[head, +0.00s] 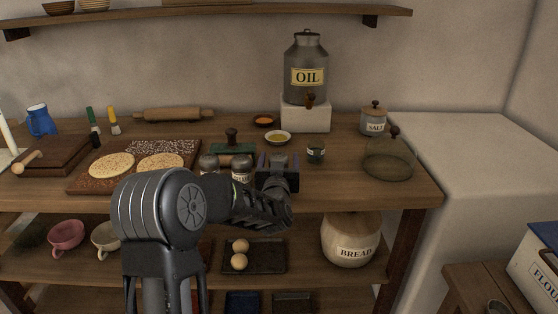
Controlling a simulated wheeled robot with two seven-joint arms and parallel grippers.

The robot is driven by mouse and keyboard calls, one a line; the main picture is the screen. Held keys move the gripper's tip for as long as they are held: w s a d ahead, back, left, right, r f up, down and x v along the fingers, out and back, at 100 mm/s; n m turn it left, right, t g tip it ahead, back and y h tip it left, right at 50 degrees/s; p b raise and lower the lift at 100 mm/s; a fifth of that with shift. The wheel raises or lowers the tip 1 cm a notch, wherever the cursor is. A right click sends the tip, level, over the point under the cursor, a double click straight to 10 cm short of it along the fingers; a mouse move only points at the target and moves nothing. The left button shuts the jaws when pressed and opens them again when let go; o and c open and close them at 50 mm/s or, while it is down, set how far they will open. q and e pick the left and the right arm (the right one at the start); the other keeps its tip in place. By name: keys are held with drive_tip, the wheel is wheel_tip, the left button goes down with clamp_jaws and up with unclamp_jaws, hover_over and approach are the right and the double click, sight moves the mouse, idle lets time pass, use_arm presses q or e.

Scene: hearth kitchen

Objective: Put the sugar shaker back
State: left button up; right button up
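Two small shakers with dark metal tops stand side by side near the front of the wooden counter (345,190). The left shaker (209,163) and the right shaker (242,168) are partly hidden behind my arm. The right one has a pale label, too small to read, so I cannot tell which is the sugar shaker. A small dark jar (316,151) with a label stands further right. My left gripper (278,162) is just right of the right shaker, pointing away over the counter. Its fingers look apart, with nothing visible between them. My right gripper is out of view.
An oil dispenser (305,75) stands on a white block (306,115) at the back. A salt jar (373,122) and a glass dome (389,160) are at right. A board (95,182) with flatbreads is at left.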

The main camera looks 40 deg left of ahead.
use_arm(q)
drive_tip(key=shift+s+r, duration=0.1)
drive_tip(key=v, duration=1.1)
drive_tip(key=shift+s+d, duration=0.25)
drive_tip(key=shift+s, duration=0.1)
idle(0.4)
